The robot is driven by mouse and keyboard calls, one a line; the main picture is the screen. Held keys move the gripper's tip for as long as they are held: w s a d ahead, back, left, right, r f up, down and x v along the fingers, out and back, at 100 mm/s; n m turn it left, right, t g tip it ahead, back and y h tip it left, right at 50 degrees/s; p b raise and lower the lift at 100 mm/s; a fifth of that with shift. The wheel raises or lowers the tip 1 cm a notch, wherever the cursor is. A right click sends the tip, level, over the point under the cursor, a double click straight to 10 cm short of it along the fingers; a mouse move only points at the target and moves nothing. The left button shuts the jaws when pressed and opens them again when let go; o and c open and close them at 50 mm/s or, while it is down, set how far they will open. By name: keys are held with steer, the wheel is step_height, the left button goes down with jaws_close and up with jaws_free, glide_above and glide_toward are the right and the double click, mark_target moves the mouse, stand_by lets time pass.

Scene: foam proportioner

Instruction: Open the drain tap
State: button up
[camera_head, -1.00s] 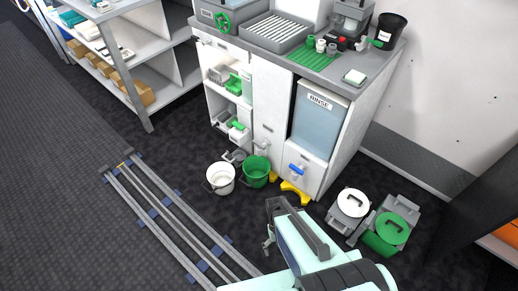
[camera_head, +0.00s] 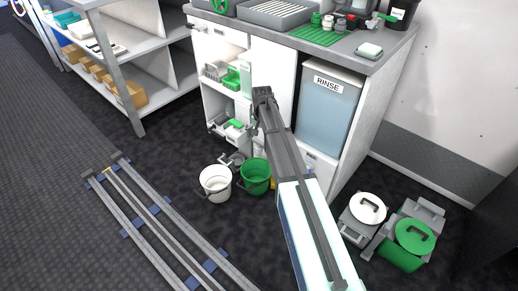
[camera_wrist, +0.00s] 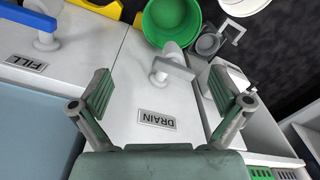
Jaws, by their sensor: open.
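The drain tap (camera_wrist: 172,68) is a white spout with a flat grey lever, on a white panel in the wrist view. A DRAIN label (camera_wrist: 157,119) sits on the panel beside it. The lever lies slanted across the spout. My gripper (camera_wrist: 158,88) is open and empty. Its two fingers are spread on either side of the picture, with the tap between and beyond them, apart from both. In the head view my gripper (camera_head: 263,95) is in front of the cabinet, and my arm hides the drain tap.
A fill tap with a blue lever (camera_wrist: 28,17) and FILL label is beside the drain panel. A green bucket (camera_head: 255,177) and white bucket (camera_head: 215,183) stand on the floor below. The blue RINSE tank (camera_head: 325,108) is right of my arm. Lidded containers (camera_head: 412,238) stand at lower right.

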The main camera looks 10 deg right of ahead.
mark_target(259, 141)
steer(key=w+d+r+m+b, duration=0.1)
steer(key=w+r+m, duration=0.2)
steer(key=w+r, duration=0.6)
steer(key=f+b, duration=0.2)
steer(key=f, duration=0.4)
steer(key=s+f+m+b, duration=0.1)
steer(key=f, duration=0.5)
steer(key=f+m+b, duration=0.1)
steer(key=f+b, duration=0.1)
steer(key=f, duration=0.4)
steer(key=shift+s+f+g+b, duration=0.2)
steer(key=shift+s+g+b, duration=0.05)
steer(key=shift+g+b, duration=0.05)
steer(key=c, duration=0.9)
